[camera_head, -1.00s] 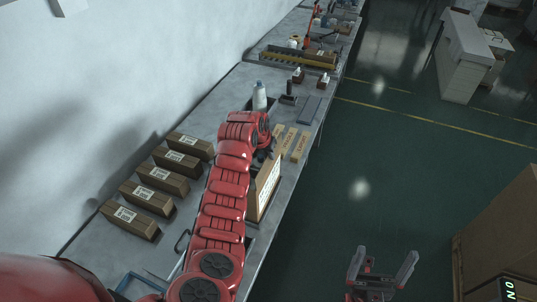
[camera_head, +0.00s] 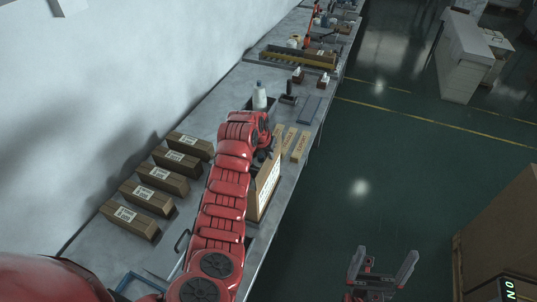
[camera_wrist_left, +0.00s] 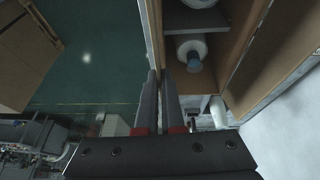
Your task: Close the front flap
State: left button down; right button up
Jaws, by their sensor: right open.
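An open brown cardboard box (camera_head: 263,194) stands at the right edge of the table, partly hidden behind my left arm. In the left wrist view the open box (camera_wrist_left: 235,80) shows a bottle (camera_wrist_left: 190,49) with a blue cap lying inside. A cardboard panel (camera_wrist_left: 151,35) runs along its left side down to my fingertips; I cannot tell for sure that it is the front flap. My left gripper (camera_wrist_left: 159,75) has its fingers close together at this panel; whether they grip it is unclear. In the head view this gripper (camera_head: 266,152) is at the box's far end. My right gripper (camera_head: 385,255) is open and empty over the floor.
Several closed boxes (camera_head: 163,180) stand in a row on the left of the table. Long narrow boxes (camera_head: 300,146) lie just beyond the open box. A white bottle (camera_head: 259,96) stands farther back. A large carton (camera_head: 500,235) is at the lower right. The floor between is clear.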

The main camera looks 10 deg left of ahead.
dwell(0.6)
pick_arm(q)
jog(key=a+h+b, duration=0.1)
jog(key=h+b, duration=0.1)
jog(key=b, duration=0.3)
jog(key=a+f+h+b, duration=0.1)
jog(key=h+b, duration=0.1)
jog(key=b, duration=0.3)
jog(key=a+n+h+b, duration=0.1)
jog(key=b, duration=0.4)
jog(key=shift+w+f+g+h, duration=0.25)
jog(key=shift+f+g+h, duration=0.1)
jog(key=shift+g+h, duration=0.05)
jog(key=h+b, duration=0.1)
jog(key=b, duration=0.1)
jog(key=shift+a+r+b, duration=0.1)
jog(key=shift+a+b, duration=0.1)
jog(key=shift+b, duration=0.1)
jog(key=c, duration=1)
grip_release()
jog(key=shift+c, duration=0.2)
